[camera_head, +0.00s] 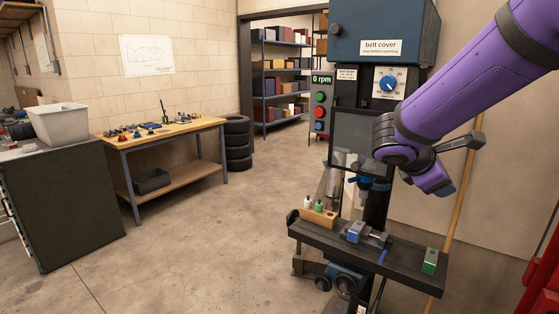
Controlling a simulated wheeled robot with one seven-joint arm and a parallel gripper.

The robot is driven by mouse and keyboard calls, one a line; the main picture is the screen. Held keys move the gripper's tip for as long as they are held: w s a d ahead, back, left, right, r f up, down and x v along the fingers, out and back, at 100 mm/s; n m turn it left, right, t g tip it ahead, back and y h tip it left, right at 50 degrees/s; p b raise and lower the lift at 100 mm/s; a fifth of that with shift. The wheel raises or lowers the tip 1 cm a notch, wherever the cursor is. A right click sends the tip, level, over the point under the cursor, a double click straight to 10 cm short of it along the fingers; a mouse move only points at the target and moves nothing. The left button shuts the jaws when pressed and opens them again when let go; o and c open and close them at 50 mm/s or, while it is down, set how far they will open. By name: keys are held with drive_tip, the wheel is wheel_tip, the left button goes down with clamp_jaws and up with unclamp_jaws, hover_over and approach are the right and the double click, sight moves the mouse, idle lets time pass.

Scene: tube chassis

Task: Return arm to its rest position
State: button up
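My purple arm (480,70) comes in from the upper right and bends at a dark joint beside the drill press. Its far end (436,178) points down and to the right, in the air above the drill press table (345,246). My gripper's fingers cannot be made out clearly, so I cannot tell whether they are open or shut. No held object shows. A dark lever-like part (462,143) shows just beyond the bend; I cannot tell whether the arm touches it.
The drill press (383,35) stands close behind my arm; its display reads 0 rpm. A vise (362,233), a wooden block with small pieces (319,217) and a green block (430,261) sit on its table. A workbench (165,132) stands left. The middle floor is clear.

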drive_tip(key=s+a+r+m+y, duration=0.1)
drive_tip(key=s+m+y, duration=0.4)
drive_tip(key=s, duration=0.6)
drive_tip(key=s+a+r+m+t+y, duration=0.1)
drive_tip(key=s+m+y, duration=0.4)
drive_tip(key=s+m, duration=0.5)
drive_tip(key=shift+s+a+r+m, duration=0.3)
drive_tip(key=shift+s+a+r, duration=0.3)
drive_tip(key=shift+s+r, duration=0.5)
